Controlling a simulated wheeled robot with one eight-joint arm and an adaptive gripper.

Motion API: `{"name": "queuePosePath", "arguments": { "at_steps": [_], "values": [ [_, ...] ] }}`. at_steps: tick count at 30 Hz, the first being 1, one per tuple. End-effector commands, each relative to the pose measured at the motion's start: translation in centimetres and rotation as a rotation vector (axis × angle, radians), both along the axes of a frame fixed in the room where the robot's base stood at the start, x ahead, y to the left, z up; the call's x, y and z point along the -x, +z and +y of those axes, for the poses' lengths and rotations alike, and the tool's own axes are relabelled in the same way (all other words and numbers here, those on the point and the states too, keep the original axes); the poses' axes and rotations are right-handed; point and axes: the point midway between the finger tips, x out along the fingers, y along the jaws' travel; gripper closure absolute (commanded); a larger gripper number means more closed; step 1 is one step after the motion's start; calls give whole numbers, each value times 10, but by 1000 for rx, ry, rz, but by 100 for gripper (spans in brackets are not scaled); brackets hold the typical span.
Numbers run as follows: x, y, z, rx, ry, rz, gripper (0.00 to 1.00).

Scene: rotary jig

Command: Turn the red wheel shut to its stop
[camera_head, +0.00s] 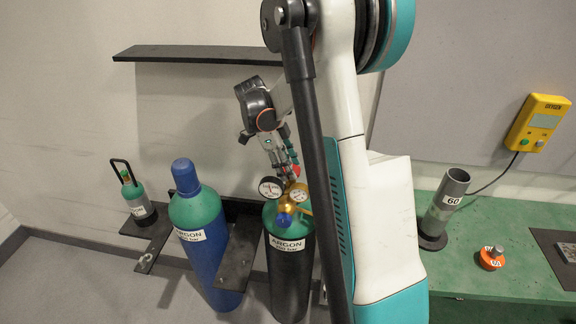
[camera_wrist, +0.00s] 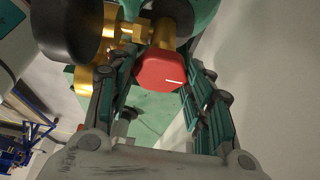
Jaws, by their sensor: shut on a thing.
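The red wheel (camera_wrist: 163,70) sits at the end of the brass fitting, seen from close up in the wrist view, with a short white mark on its face. My gripper (camera_wrist: 160,80) has one finger on each side of it and is shut on it. In the head view my gripper (camera_head: 284,166) reaches down to the top of the black argon cylinder (camera_head: 288,262). Only a little red shows there between the fingers. The brass regulator (camera_head: 293,195) below has two round gauges and a blue knob (camera_head: 285,219).
A blue argon cylinder (camera_head: 208,262) with a blue cap stands left of the black one, a dark bracket between them. A small green cylinder (camera_head: 135,197) stands further left. Right, a green bench (camera_head: 480,262) holds a grey tube (camera_head: 446,200) and an orange-based piece (camera_head: 491,258).

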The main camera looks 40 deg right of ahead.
Motion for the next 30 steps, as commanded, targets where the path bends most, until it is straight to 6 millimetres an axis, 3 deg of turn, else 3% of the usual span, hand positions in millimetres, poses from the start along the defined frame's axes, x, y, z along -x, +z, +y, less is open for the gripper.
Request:
{"name": "queuePosePath", "arguments": {
  "at_steps": [2,3,5,6,17,23,24,30],
  "values": [
    [0,0,0,0,-1,-1,77],
    [0,0,0,-1,0,-1,49],
    [0,0,0,-1,0,-1,35],
    [0,0,0,-1,0,-1,33],
    [-1,2,1,0,1,0,33],
    [-8,23,7,-1,2,-1,33],
    [-10,30,9,-1,3,-1,33],
    [-46,27,40,0,4,-1,33]
  ]
}}
